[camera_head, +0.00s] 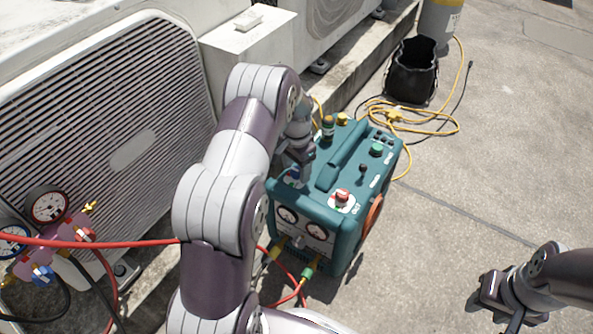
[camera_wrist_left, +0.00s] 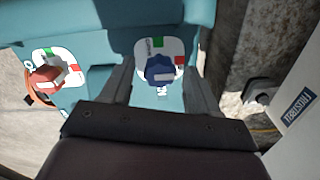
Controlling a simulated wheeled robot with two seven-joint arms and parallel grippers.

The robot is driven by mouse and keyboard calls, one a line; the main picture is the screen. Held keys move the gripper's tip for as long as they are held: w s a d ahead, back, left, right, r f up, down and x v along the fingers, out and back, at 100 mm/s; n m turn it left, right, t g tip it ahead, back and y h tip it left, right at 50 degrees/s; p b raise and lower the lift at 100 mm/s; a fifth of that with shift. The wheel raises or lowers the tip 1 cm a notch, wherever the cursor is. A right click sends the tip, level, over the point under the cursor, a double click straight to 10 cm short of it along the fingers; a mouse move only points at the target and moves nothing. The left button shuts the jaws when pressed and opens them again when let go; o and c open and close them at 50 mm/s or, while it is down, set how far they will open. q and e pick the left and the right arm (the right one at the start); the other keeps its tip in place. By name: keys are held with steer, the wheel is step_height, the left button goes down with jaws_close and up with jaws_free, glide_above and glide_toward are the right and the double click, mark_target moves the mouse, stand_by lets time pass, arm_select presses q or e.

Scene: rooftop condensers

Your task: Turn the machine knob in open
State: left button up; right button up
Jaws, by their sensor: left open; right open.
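The teal machine (camera_head: 345,215) stands on the rooftop floor. In the left wrist view, a blue knob (camera_wrist_left: 160,70) sits on a white plate with a green mark at upper left and a red mark at right. My left gripper (camera_wrist_left: 157,66) is open, with one finger on each side of the blue knob; I cannot tell whether they touch it. In the head view my left gripper (camera_head: 296,172) is over the machine's near left top and mostly hides that knob. A red knob (camera_head: 342,195) is to its right, also in the wrist view (camera_wrist_left: 46,78). My right gripper (camera_head: 497,303) is open and empty, away from the machine.
A gauge manifold (camera_head: 50,235) with hoses is at left by the condenser grille (camera_head: 110,110). Yellow hose (camera_head: 440,122) lies coiled behind the machine near a black bag (camera_head: 412,75). A teal handle (camera_head: 343,157) rises from the machine top. The floor at right is clear.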

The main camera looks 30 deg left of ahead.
arm_select(q)
steer(key=shift+c, duration=0.2)
steer(key=c, duration=1)
steer(key=shift+r+p, duration=0.2)
steer(key=shift+p, duration=0.3)
steer(key=n+p, duration=0.6)
steer(key=p, duration=0.2)
steer(key=shift+r+n, duration=0.15)
steer(key=shift+n, duration=0.15)
steer(key=n+p, duration=0.2)
steer(key=shift+n, duration=0.4)
steer(key=n+p, duration=0.2)
steer(key=shift+n, duration=0.3)
steer(key=n, duration=0.1)
steer(key=n+p, duration=0.1)
steer(key=n, duration=0.1)
steer(key=n+p, duration=0.1)
steer(key=n, duration=0.1)
steer(key=shift+f, duration=0.25)
steer(key=shift+n, duration=0.3)
